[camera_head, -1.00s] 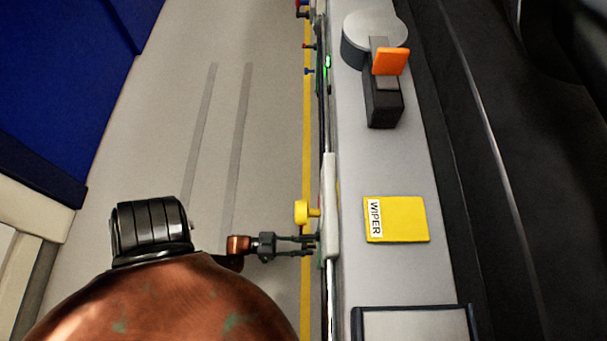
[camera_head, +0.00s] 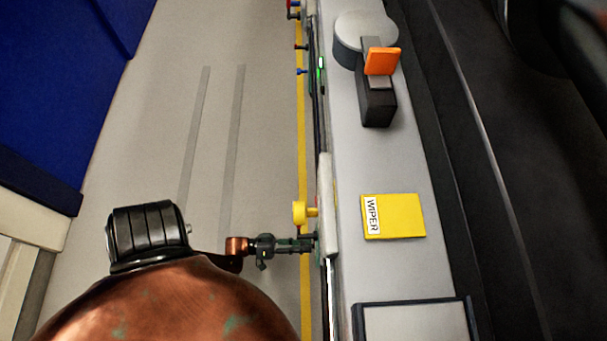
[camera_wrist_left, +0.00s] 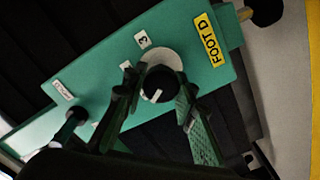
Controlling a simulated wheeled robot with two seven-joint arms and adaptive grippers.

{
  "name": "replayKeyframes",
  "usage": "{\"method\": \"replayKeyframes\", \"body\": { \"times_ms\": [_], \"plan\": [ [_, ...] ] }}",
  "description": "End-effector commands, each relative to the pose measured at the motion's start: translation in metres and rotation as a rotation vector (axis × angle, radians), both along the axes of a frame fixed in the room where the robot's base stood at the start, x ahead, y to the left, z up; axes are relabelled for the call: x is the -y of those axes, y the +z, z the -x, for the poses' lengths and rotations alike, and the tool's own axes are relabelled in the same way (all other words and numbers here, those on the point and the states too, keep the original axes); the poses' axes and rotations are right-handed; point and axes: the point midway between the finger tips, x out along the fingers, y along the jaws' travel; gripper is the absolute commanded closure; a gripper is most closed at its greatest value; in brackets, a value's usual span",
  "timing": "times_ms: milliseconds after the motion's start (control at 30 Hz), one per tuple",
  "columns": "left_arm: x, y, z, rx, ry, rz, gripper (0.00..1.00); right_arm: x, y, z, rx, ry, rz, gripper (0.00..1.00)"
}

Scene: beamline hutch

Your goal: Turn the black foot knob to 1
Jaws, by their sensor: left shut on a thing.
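The black foot knob (camera_wrist_left: 160,82) sits on a pale round dial on a green panel (camera_wrist_left: 100,55) in the left wrist view. A white pointer mark shows on its face. A "3" label (camera_wrist_left: 142,39) is just above the dial; I cannot make out a "1". A yellow label reading "FOOT D" (camera_wrist_left: 209,40) is to the right. My left gripper (camera_wrist_left: 157,88) has a finger on each side of the knob and is shut on it. In the head view my left gripper (camera_head: 308,243) reaches the bench's side, its fingers overlapping; the knob is hidden there. My right gripper is not in view.
On the bench top are a yellow WIPER pad (camera_head: 393,217), an orange-tabbed device (camera_head: 381,85) and a dark-rimmed tray (camera_head: 411,304). Open floor (camera_head: 170,130) lies left of the bench.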

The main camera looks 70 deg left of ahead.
Motion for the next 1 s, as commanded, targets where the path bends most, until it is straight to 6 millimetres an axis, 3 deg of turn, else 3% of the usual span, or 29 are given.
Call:
{"method": "replayKeyframes", "body": {
  "times_ms": [333,367,600,867,1000],
  "plan": [
    [-0.001,0.000,-0.001,0.000,0.001,0.001,0.99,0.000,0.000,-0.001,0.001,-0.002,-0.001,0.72],
    [-0.001,0.000,-0.001,0.000,0.001,0.001,0.72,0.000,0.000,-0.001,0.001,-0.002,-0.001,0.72],
    [-0.001,0.000,0.000,-0.001,0.001,0.000,0.56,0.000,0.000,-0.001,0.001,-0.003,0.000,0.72],
    [0.000,0.000,0.000,-0.001,0.001,0.001,0.56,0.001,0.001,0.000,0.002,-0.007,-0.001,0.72],
    [-0.004,-0.001,0.010,-0.002,0.001,0.000,0.56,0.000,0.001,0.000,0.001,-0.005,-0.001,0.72]
  ]
}}
